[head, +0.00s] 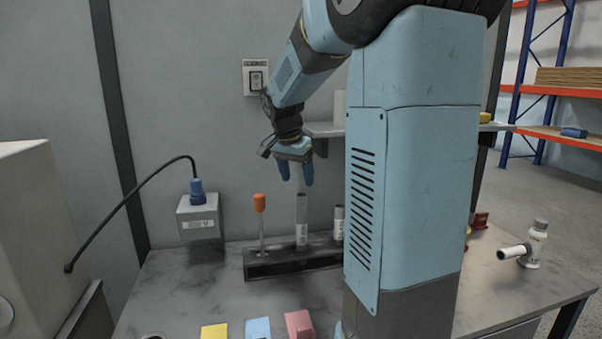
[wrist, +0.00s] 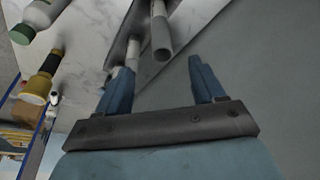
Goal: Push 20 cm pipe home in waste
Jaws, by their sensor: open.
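My gripper (head: 296,178) is open and empty, fingers pointing down, just above a tall grey pipe (head: 302,221). This pipe stands upright in a dark rack (head: 292,266) on the bench. A shorter pipe (head: 339,222) stands in the rack to its right, partly by my arm. The printing on the pipe labels is too small to read. In the wrist view, an open pipe end (wrist: 162,48) shows beyond my gripper's fingers (wrist: 162,80), apart from them. A white fitting (head: 532,250), which may be the waste, stands at the bench's right with a short side branch pointing left.
An orange-handled tool (head: 260,215) stands in the rack's left end. Yellow (head: 214,331), blue (head: 258,328) and pink (head: 299,323) pieces lie at the front edge. A wall shelf (head: 325,130) is behind the gripper. Bottles (wrist: 38,88) show in the wrist view. My arm hides the bench's middle.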

